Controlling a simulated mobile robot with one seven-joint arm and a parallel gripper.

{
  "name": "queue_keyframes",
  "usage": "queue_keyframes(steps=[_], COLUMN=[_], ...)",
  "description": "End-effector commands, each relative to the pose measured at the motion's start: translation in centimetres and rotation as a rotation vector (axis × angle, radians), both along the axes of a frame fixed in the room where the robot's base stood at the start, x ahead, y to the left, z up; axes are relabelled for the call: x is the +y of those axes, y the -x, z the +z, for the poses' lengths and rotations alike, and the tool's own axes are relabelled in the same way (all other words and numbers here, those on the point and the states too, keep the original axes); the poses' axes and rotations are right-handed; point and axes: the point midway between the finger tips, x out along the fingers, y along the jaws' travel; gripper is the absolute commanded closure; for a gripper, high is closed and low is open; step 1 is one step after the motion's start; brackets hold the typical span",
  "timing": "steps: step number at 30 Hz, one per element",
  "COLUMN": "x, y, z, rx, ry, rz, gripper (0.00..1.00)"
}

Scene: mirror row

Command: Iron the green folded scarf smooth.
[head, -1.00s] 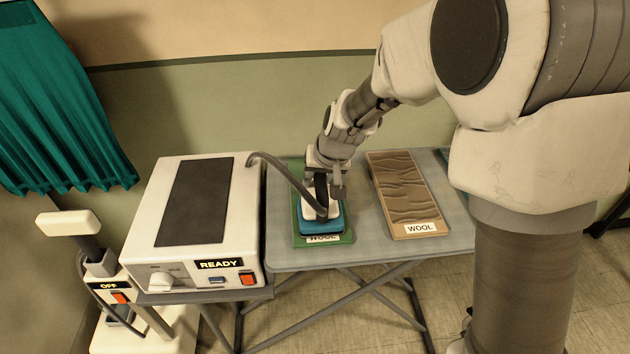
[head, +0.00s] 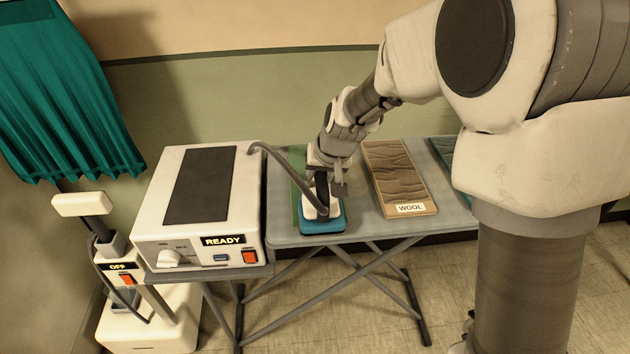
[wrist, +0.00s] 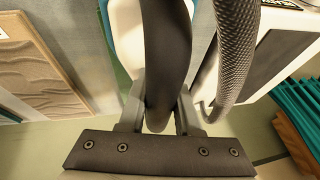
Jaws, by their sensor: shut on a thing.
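The green folded scarf (head: 297,185) lies on the left part of the grey ironing table, mostly hidden under the iron and my arm. Only a narrow strip shows, too small to judge its creases. The blue-and-white iron (head: 322,224) rests flat over the scarf's near end and covers its label. My gripper (head: 322,180) is shut on the iron's dark handle, which also shows between the fingers in the wrist view (wrist: 160,60). A grey hose runs from the iron to the white station (head: 200,215), whose display reads READY.
A brown creased cloth (head: 395,175) labelled WOOL lies right of the scarf on the table (head: 365,215). A teal piece (head: 442,150) shows partly behind my arm. A white steamer marked OFF (head: 125,280) stands at left under a teal curtain (head: 65,100).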

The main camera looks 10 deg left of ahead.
Motion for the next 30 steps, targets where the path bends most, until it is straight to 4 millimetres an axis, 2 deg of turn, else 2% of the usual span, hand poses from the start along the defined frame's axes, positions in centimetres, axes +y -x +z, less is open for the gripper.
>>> queue_keyframes(steps=[1, 18, 24, 30], x=[0.1, -0.4, -0.5, -0.6], y=[-0.4, -1.2, -1.3, -1.3], z=[1.7, 6.2, 7.3, 7.3], rx=[-0.016, -0.016, -0.016, -0.015], ry=[-0.006, -0.006, -0.005, -0.005], rz=[0.000, -0.002, -0.004, -0.003], gripper=[1.00, 1.00, 1.00, 1.00])
